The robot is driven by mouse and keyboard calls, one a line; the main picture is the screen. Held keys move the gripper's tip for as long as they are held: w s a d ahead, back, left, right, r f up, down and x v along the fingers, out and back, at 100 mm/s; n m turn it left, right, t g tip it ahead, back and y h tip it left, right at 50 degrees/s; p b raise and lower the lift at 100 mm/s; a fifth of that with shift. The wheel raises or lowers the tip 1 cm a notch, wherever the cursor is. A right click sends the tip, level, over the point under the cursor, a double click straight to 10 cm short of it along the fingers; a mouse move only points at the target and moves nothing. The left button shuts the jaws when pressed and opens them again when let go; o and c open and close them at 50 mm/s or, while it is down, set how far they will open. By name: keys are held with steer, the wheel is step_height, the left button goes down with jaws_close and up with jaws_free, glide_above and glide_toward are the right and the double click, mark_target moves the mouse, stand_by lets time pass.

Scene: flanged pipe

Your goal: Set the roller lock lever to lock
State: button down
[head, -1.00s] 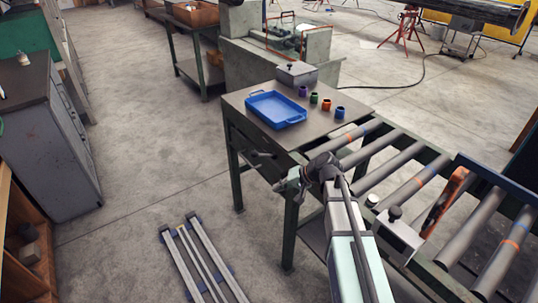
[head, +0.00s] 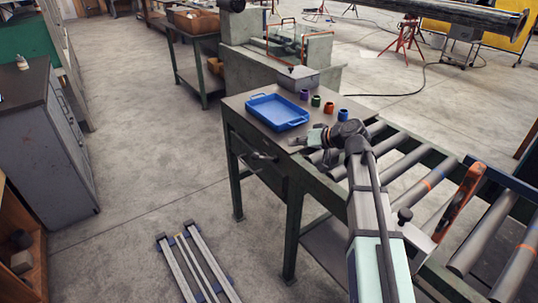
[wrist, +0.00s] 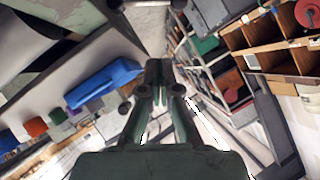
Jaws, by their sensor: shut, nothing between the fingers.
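My gripper (head: 297,141) is shut and empty, by the front edge of the grey table and near the blue tray. Its closed fingers (wrist: 158,75) also show in the wrist view. On the roller conveyor (head: 432,180) at the right, an orange and black long piece (head: 460,202) stands tilted among the rollers. A black knob (head: 404,215) on a grey plate sits left of it, partly beside my arm. I cannot tell which of these is the roller lock lever, nor its setting. My gripper is well away from both. My arm hides part of the near conveyor.
The blue tray (head: 277,111) and several small coloured cups (head: 329,108) are on the table, with a grey box (head: 298,78) behind. A dark drawer handle (head: 262,157) juts from the table's front.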

steer(key=shift+w+a+f, duration=0.1)
steer(key=s+f+p+x, duration=0.2)
steer(key=x, duration=1)
steer(key=shift+a+p, duration=0.2)
steer(key=shift+p, duration=0.2)
steer(key=shift+w+f, duration=0.1)
